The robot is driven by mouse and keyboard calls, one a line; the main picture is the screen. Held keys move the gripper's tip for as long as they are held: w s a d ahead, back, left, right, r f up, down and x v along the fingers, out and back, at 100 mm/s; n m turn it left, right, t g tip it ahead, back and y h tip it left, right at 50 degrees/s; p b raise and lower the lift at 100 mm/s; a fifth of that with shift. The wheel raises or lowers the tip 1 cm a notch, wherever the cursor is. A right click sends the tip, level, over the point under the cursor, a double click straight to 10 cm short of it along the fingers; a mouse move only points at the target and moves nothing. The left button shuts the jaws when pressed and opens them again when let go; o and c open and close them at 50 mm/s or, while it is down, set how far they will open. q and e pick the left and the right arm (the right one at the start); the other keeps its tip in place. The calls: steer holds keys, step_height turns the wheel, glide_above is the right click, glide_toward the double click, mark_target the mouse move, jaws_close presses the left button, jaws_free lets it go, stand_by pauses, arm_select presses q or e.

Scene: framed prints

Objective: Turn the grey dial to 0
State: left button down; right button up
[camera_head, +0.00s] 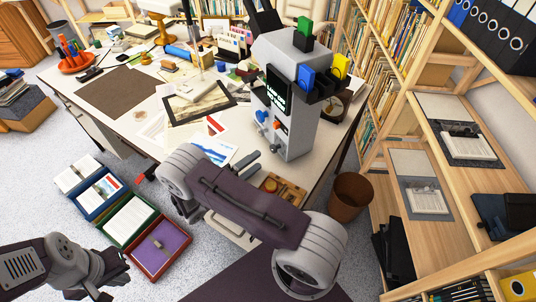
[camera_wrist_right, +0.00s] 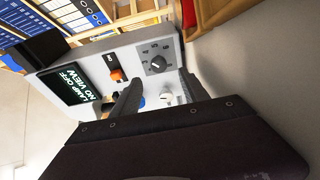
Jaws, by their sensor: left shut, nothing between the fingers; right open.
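In the head view the machine (camera_head: 293,130) stands at the table's right end; I cannot pick out the dial there. My right gripper (camera_wrist_right: 158,95) is open, its two dark fingers reaching toward the panel just below the dial, with nothing clearly between them. In the head view it (camera_head: 247,162) is in front of the machine. My left gripper (camera_head: 120,268) is shut and empty, low at left above the floor.
Prints and papers cover the table (camera_head: 122,60). Bookshelves and a brown bin (camera_head: 351,196) stand to the right.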

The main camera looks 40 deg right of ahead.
mark_target(272, 150)
steer(key=d, duration=0.6)
steer(key=shift+w+d, duration=0.3)
steer(key=shift+w, duration=0.05)
steer(key=shift+r, duration=0.1)
jaws_close()
